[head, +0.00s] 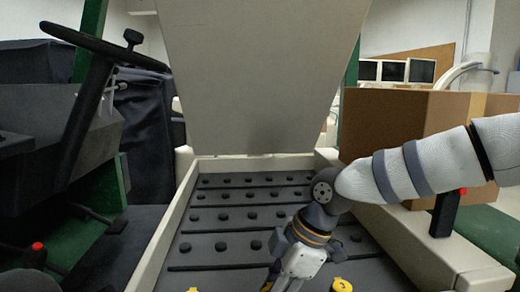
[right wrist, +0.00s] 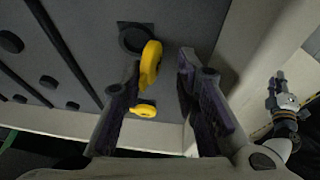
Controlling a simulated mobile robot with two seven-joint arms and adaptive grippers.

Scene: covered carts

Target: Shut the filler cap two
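In the right wrist view a yellow filler cap (right wrist: 150,64) stands raised beside a dark round opening (right wrist: 134,40). A second yellow cap (right wrist: 143,110) shows lower down, near the pale rim. My right gripper (right wrist: 158,66) is open, with the raised cap between its fingertips, closer to the left one; contact cannot be told. In the head view my right gripper reaches down at the bottom edge, its fingertips cut off. Yellow caps show there at the right (head: 342,286) and left (head: 192,289). What seems my left gripper (right wrist: 277,82) is small in the right wrist view.
The dark battery top (head: 225,222) has rows of black plugs inside a pale frame (head: 160,232). A raised cover panel (head: 260,75) stands behind it. A cardboard box (head: 410,120) and black lever (head: 445,212) are at right, a steering wheel (head: 105,45) at left.

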